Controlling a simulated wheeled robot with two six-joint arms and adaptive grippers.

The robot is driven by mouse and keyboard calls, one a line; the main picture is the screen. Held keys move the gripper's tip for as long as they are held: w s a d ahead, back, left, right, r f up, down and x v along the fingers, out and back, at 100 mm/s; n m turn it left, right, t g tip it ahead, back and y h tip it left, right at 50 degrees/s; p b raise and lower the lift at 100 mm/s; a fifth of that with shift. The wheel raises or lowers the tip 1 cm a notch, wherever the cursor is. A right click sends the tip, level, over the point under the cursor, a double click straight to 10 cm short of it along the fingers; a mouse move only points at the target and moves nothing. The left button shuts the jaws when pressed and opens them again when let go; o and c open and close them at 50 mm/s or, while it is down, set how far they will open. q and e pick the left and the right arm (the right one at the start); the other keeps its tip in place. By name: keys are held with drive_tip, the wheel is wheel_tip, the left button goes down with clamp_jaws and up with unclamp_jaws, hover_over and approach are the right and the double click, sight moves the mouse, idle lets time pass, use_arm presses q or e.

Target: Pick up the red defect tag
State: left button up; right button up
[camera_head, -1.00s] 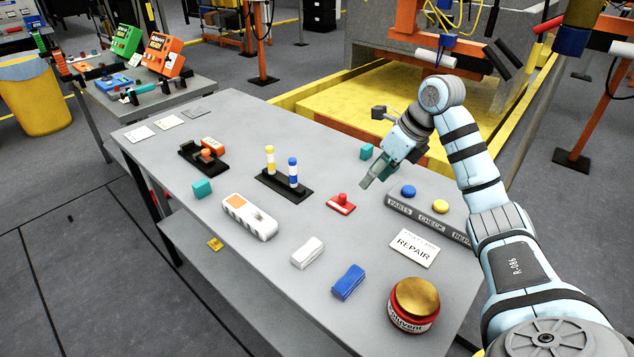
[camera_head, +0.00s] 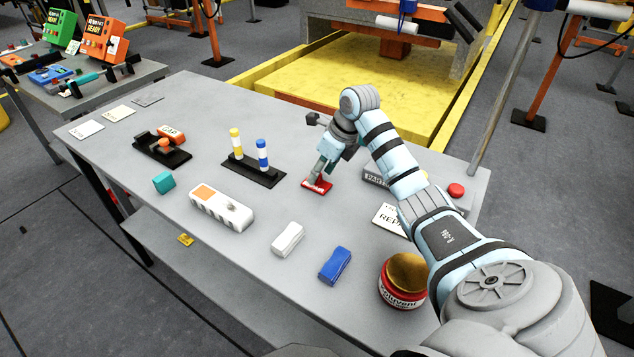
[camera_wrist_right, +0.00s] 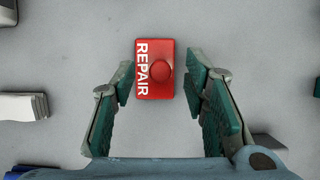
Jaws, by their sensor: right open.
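The red defect tag (camera_head: 317,186) lies on the grey table, partly covered by my right gripper (camera_head: 322,172) in the head view. In the right wrist view the tag (camera_wrist_right: 153,80) is a red plate with a round red knob and the white word "REPAIR". My right gripper (camera_wrist_right: 162,85) is open there, with one teal-padded finger on each side of the tag. My left gripper is not in view.
A black stand (camera_head: 254,171) with yellow and blue posts is left of the tag. A white case (camera_head: 221,210), white block (camera_head: 288,239), blue block (camera_head: 335,265) and solvent can (camera_head: 402,285) stand nearer the front. A label rail (camera_head: 377,178) is to the right.

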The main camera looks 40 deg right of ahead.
drive_tip(key=shift+w+f, duration=0.15)
drive_tip(key=shift+f, duration=0.3)
clamp_jaws()
drive_tip(key=shift+r, duration=0.15)
